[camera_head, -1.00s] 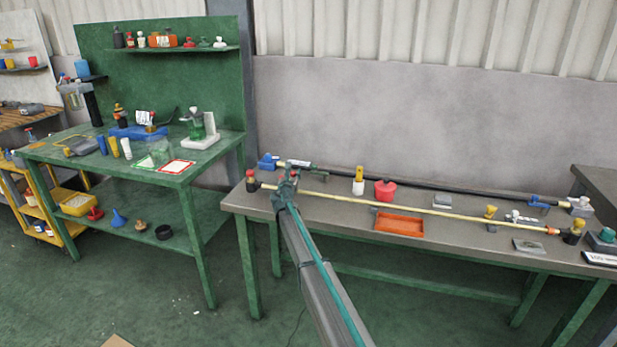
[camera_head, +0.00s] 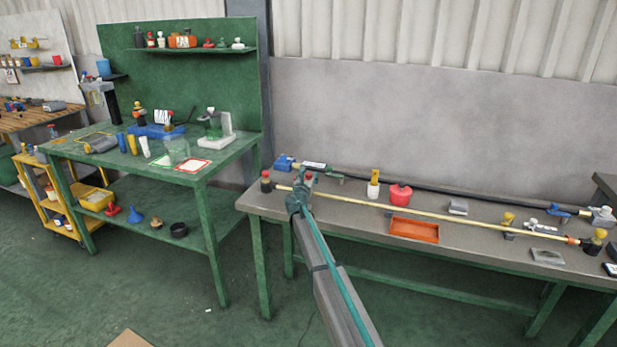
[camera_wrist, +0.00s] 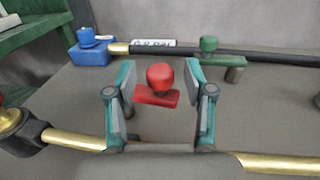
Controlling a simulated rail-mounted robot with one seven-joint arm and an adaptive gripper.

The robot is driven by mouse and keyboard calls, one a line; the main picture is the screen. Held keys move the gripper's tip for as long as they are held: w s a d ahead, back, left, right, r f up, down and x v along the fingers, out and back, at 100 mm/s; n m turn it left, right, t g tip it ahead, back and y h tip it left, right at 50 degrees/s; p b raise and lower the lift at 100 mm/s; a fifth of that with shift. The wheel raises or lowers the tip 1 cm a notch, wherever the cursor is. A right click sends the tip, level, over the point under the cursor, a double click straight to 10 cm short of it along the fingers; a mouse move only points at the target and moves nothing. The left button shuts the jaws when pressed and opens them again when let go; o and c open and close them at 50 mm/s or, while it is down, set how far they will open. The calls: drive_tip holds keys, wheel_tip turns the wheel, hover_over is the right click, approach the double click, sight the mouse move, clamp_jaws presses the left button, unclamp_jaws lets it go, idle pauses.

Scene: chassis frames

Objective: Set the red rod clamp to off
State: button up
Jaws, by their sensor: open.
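The red rod clamp (camera_wrist: 159,88) shows in the wrist view as a rounded red knob on a short, flat red bar, slightly tilted. In the head view only a small red patch (camera_head: 308,175) shows beside my gripper. My gripper (camera_wrist: 160,78) is open, with one teal-and-grey finger on each side of the clamp and visible gaps between. I cannot tell how far the clamp lies beyond the fingertips. A brass-coloured rod (camera_wrist: 75,141) runs across below the clamp, partly hidden by my gripper.
A green clamp (camera_wrist: 212,52) sits on the dark rear rod, right of the red one. A blue clamp (camera_wrist: 92,50) stands back left. A dark-based end fitting (camera_wrist: 20,130) is at left. An orange tray (camera_head: 414,229) and red pot (camera_head: 400,194) stand farther right on the bench.

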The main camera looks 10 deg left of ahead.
drive_tip(key=s, duration=1.1)
